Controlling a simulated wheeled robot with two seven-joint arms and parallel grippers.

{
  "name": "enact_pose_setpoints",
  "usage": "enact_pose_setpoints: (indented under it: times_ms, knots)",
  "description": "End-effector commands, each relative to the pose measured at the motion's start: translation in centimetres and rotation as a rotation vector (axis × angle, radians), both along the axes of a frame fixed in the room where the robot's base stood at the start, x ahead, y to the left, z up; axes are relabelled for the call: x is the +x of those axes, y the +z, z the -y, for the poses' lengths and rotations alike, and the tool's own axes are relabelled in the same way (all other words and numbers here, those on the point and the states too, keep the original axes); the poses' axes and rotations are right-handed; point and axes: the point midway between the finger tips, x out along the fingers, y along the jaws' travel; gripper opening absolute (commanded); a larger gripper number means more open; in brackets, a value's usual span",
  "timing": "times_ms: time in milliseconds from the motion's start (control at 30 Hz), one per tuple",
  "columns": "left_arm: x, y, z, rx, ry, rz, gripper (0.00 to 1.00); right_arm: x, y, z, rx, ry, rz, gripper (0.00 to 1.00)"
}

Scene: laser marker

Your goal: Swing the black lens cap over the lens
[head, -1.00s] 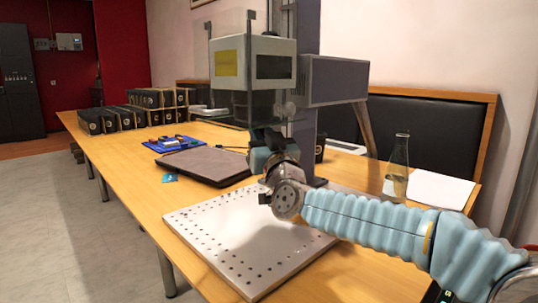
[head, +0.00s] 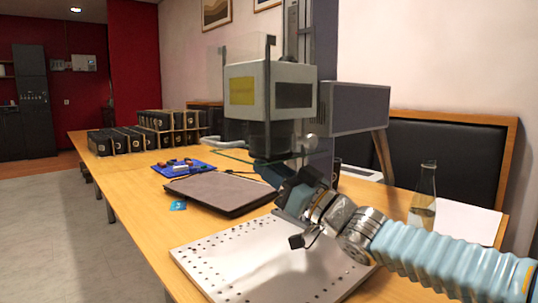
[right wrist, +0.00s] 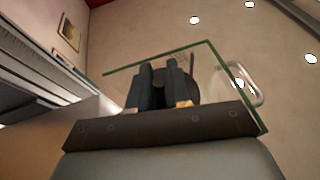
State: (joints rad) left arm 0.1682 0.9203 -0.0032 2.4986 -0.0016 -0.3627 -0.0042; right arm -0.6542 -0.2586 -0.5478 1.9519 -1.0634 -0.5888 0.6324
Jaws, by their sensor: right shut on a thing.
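The laser marker's head (head: 268,85) is a pale box with a yellow label. Its dark lens barrel (head: 268,134) hangs below it, behind a clear panel. My right gripper (head: 268,170) reaches up and left to just under the barrel. In the right wrist view, its two dark fingers (right wrist: 161,84) are close together against the black round lens cap (right wrist: 189,86), which shows partly behind them. The fingers hide the exact grip. I cannot tell in the head view how the cap sits under the lens. My left gripper is not in view.
A perforated metal plate (head: 232,262) lies below my right arm. A dark laptop-like slab (head: 225,192) and a blue tray (head: 184,168) lie to the left. A glass bottle (head: 424,196) stands at right. A green-edged clear panel (right wrist: 130,67) is close to the fingers.

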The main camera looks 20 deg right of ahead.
Motion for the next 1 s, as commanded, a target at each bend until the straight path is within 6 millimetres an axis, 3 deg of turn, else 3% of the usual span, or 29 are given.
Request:
enact_pose_setpoints:
  times_ms: [467,500,633,1000]
  knots:
    - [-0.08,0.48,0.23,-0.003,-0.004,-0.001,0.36,-0.19,0.16,-0.12,0.001,0.019,0.006,0.0]
    - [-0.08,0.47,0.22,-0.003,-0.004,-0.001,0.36,-0.19,0.16,-0.13,0.001,0.019,0.006,0.19]
    - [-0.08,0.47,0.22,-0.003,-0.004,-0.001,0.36,-0.17,0.14,-0.12,0.001,0.018,0.005,0.39]
    - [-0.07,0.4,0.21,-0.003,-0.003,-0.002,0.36,-0.61,-0.15,0.26,0.002,0.016,0.004,0.4]
